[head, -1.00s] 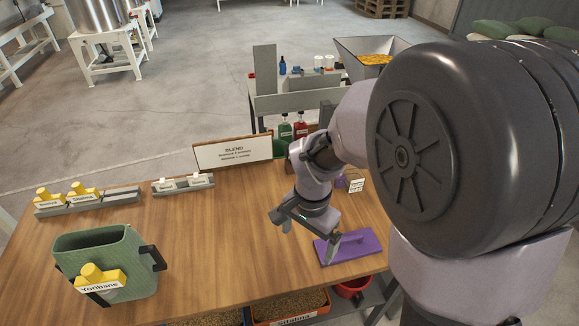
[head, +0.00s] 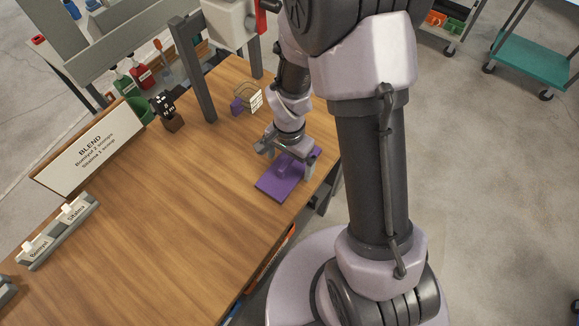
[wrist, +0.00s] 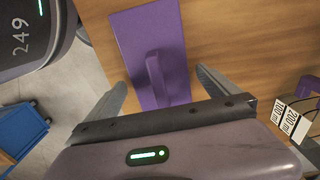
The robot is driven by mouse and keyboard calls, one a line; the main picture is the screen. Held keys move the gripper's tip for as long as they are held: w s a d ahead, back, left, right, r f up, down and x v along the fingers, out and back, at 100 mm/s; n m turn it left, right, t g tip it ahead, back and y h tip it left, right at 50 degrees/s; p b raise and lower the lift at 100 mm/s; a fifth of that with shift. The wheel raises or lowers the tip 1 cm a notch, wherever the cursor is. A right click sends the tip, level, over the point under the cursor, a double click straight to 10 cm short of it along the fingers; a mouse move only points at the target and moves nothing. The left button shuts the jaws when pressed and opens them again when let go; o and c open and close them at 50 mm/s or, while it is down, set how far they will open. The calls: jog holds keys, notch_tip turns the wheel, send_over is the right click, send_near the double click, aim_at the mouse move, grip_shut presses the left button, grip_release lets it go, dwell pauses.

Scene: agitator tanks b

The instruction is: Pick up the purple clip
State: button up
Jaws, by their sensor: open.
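A flat purple plate with a raised handle (head: 276,187) lies on the wooden table near its right edge. It is the large purple thing here; I cannot tell for sure that it is the clip. In the wrist view the plate (wrist: 135,35) lies under my gripper, with its upright handle (wrist: 157,77) between the fingers. My gripper (head: 286,158) is open, and its fingers (wrist: 160,85) stand on either side of the handle without visibly gripping it. A smaller purple thing (head: 237,106) sits farther back; its shape is unclear.
A white marked card (head: 256,99) stands by the small purple thing. A grey post (head: 192,75), a dark small block (head: 170,115) and the BLEND sign (head: 90,145) stand at the back and left. The table's middle (head: 170,200) is clear.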

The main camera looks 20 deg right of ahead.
jog(key=shift+r, duration=0.15)
jog(key=c, duration=1.3)
jog(key=shift+c, duration=0.2)
jog(key=shift+r, duration=0.1)
